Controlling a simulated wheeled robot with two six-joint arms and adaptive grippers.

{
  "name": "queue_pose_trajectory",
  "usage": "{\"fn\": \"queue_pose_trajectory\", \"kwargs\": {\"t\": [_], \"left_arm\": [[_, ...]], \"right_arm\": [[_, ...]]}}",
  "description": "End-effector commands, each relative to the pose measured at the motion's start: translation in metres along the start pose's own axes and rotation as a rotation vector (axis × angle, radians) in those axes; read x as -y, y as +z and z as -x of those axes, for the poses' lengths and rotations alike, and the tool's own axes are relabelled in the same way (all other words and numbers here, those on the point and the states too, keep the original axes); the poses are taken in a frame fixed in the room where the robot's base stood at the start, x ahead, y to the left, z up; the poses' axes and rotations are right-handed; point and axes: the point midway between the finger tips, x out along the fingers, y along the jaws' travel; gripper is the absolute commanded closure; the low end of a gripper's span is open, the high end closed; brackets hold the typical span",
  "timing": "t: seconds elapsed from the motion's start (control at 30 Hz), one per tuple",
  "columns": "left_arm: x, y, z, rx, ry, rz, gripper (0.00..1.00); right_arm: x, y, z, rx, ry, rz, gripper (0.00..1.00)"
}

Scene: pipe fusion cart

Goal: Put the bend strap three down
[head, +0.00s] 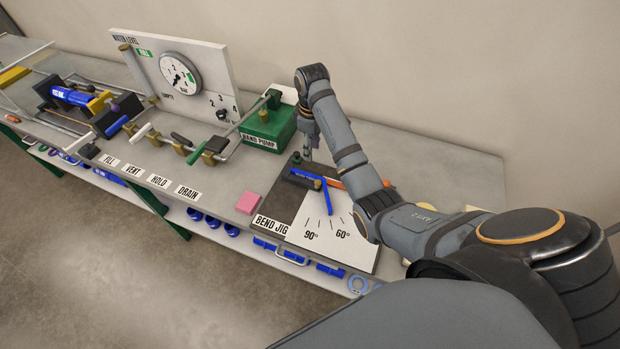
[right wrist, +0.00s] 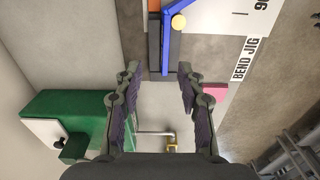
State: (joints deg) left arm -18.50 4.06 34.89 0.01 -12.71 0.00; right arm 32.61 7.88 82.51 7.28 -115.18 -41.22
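The bend jig (head: 285,205) is a dark plate with a white angle scale on the right part of the cart top. A blue bent pipe (head: 326,196) lies on it beside a dark block (head: 304,178) and an orange bar (head: 334,183). In the right wrist view the blue pipe (right wrist: 166,45) lies ahead of the fingers, by a yellow round knob (right wrist: 178,21). I cannot tell which piece is bend strap three. My right gripper (head: 308,155) hangs over the jig's back edge; its fingers (right wrist: 158,76) are apart and empty. My left gripper is out of view.
The green hand pump (head: 268,125) stands just left of my right gripper. A pink block (head: 248,203) lies left of the jig. Valves and a gauge panel (head: 205,75) stand further left.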

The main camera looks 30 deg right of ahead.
Motion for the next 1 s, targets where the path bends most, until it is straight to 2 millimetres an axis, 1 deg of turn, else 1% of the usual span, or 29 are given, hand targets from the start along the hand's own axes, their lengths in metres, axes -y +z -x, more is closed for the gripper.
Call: {"fn": "queue_pose_trajectory", "kwargs": {"t": [0.07, 0.17, 0.27, 0.3, 0.37, 0.43, 0.53, 0.67, 0.73, 0.83, 0.9, 1.0], "left_arm": [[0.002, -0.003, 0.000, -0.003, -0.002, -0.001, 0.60], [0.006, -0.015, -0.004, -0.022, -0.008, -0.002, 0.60], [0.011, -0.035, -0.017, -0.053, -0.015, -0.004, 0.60], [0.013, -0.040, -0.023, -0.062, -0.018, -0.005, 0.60], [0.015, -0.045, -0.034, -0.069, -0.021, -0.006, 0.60], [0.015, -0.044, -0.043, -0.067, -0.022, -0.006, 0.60], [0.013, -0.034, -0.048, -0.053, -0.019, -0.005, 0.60], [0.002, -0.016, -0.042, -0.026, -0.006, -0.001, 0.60], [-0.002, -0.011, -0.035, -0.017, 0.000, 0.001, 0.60], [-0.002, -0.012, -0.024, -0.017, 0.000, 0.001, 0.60], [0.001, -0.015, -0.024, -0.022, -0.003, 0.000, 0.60], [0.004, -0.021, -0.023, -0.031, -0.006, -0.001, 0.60]], "right_arm": [[0.000, -0.001, 0.000, -0.001, -0.001, 0.003, 0.61], [0.000, -0.001, -0.004, -0.001, -0.001, 0.003, 0.61], [0.001, -0.001, -0.017, 0.000, -0.001, 0.003, 0.61], [0.001, 0.000, -0.024, 0.000, -0.001, 0.002, 0.61], [0.001, 0.000, -0.035, 0.000, -0.001, 0.002, 0.61], [0.001, 0.000, -0.048, 0.000, -0.001, 0.002, 0.61], [0.001, 0.000, -0.056, 0.000, -0.001, 0.002, 0.61], [0.002, 0.000, -0.055, 0.001, -0.002, 0.002, 0.61], [0.005, 0.001, -0.062, 0.003, -0.005, 0.002, 0.61], [0.010, 0.002, -0.079, 0.003, -0.006, 0.002, 0.61], [0.009, 0.002, -0.092, 0.002, -0.004, 0.002, 0.61], [0.009, 0.001, -0.102, 0.000, -0.002, 0.002, 0.61]]}}
